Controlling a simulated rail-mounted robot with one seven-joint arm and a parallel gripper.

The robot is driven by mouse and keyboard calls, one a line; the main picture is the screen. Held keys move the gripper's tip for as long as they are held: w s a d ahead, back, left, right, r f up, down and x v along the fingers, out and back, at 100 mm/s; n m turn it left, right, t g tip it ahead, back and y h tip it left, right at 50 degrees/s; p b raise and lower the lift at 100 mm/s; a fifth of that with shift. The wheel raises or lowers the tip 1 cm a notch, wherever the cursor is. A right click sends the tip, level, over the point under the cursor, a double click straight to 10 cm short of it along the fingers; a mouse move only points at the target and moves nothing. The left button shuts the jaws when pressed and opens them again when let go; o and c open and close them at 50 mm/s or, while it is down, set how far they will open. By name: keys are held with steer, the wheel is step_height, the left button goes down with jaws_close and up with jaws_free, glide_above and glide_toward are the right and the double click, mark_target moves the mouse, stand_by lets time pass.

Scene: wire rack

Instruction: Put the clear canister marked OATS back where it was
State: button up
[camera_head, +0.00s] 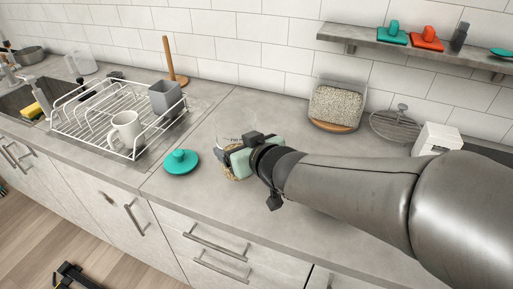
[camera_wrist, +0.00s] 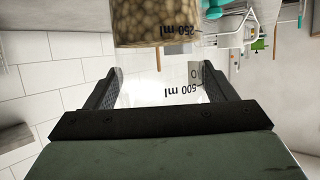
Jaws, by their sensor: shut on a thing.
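My gripper (camera_head: 229,156) is shut on a clear canister (camera_head: 236,139) over the front part of the counter. The wrist view is inverted; there the canister (camera_wrist: 156,28) shows round beige pieces at its base and marks of 250 ml and 500 ml. It looks upright. A small label edge beside one finger is cut off, so I cannot read its name. I cannot tell whether its base touches the counter. A teal lid with a knob (camera_head: 181,161) lies on the counter just left of my gripper. Another clear container (camera_head: 335,104) with pale grainy contents stands at the back wall.
A white wire dish rack (camera_head: 92,128) with a mug (camera_head: 124,131) and grey cup (camera_head: 165,99) is at left. A wooden paper-towel post (camera_head: 171,62) stands behind it. A round wire rack (camera_head: 396,124) and white box (camera_head: 437,139) are at right. A shelf (camera_head: 400,43) overhangs the back right.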

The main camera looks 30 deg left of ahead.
steer(key=shift+w+a+f, duration=0.25)
steer(key=shift+a+f, duration=0.15)
steer(key=shift+f, duration=0.1)
steer(key=f, duration=0.1)
steer(key=f+b, duration=0.1)
steer(key=f, duration=0.1)
steer(key=shift+w+a+f, duration=0.15)
steer(key=shift+w+a, duration=0.05)
steer(key=shift+a, duration=0.15)
steer(key=shift+f, duration=0.25)
steer(key=shift+d+f, duration=0.1)
steer(key=shift+f+b, duration=0.15)
steer(key=shift+b, duration=0.15)
steer(key=o, duration=1.2)
steer(key=shift+c, duration=0.2)
